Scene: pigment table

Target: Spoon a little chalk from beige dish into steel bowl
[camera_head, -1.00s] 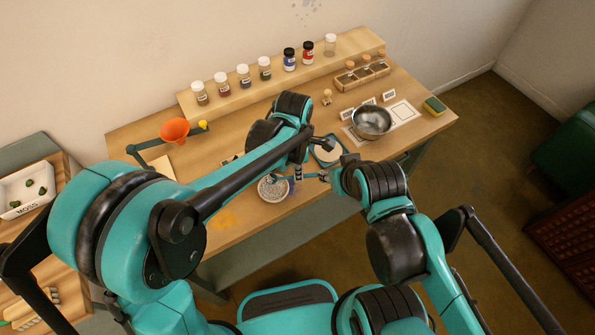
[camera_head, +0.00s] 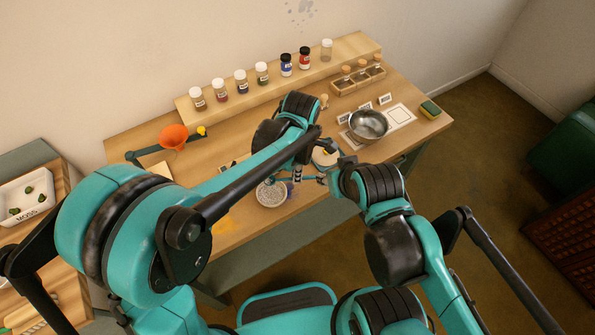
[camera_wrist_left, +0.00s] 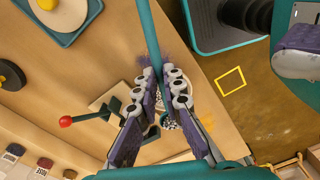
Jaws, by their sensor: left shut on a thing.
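The round pale dish (camera_head: 271,193) holds grey-white speckled grains near the front edge of the table. I take it for the beige dish. The steel bowl (camera_head: 368,125) stands at the table's right side on a white sheet. My left gripper (camera_head: 297,175) is just right of the dish, above the table. In the left wrist view its purple-padded fingers (camera_wrist_left: 160,100) are shut on a thin teal rod (camera_wrist_left: 150,40), seemingly the spoon's handle. Speckled grains (camera_wrist_left: 168,123) show between the fingers; whether they lie in the spoon is unclear.
A pale disc on a blue-grey plate (camera_wrist_left: 75,12) lies nearby. An orange funnel (camera_head: 174,136) is at the left. Several jars (camera_head: 241,82) line the back shelf. A small rack (camera_head: 358,77) and a sponge (camera_head: 430,110) are at the right. My right arm is close to the left gripper.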

